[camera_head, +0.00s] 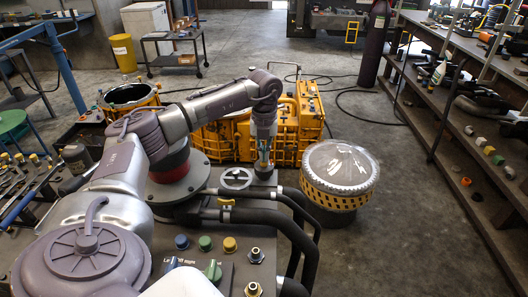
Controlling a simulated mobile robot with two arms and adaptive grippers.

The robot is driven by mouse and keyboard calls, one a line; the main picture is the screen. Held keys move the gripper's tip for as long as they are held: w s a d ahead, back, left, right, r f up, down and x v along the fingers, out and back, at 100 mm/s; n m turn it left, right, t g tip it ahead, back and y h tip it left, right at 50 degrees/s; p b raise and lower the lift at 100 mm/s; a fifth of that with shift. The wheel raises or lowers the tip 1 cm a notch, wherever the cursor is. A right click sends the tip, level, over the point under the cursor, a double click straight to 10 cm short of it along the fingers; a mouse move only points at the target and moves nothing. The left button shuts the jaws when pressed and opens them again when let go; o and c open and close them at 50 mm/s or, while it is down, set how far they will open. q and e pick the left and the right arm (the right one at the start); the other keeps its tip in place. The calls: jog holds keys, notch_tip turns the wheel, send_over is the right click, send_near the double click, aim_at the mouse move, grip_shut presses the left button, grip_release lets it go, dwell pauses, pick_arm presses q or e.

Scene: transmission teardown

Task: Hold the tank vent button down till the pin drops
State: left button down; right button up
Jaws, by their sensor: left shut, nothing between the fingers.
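My left arm reaches in from the lower left and bends down at the wrist. No tank vent button or pin can be made out for certain; the gripper may cover the button. Blue (182,242), green (205,243) and yellow (229,244) caps sit in a row nearer on the panel. My right gripper is not in view.
A round handwheel (236,178) and black hoses (290,215) lie close to the gripper. Yellow caged machinery (305,115) stands behind. A clear-topped yellow drum (340,170) stands to the right. Shelves (470,140) line the right side; open floor lies between.

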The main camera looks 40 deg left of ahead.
pick_arm(q)
jog(key=shift+f, duration=0.65)
dwell(0.7)
jog(key=shift+s+d+f, duration=0.1)
dwell(1.0)
notch_tip(320, 180, up, 7)
jog(key=p, duration=0.6)
jog(key=shift+r, duration=0.2)
jog(key=shift+f, duration=0.1)
dwell(0.3)
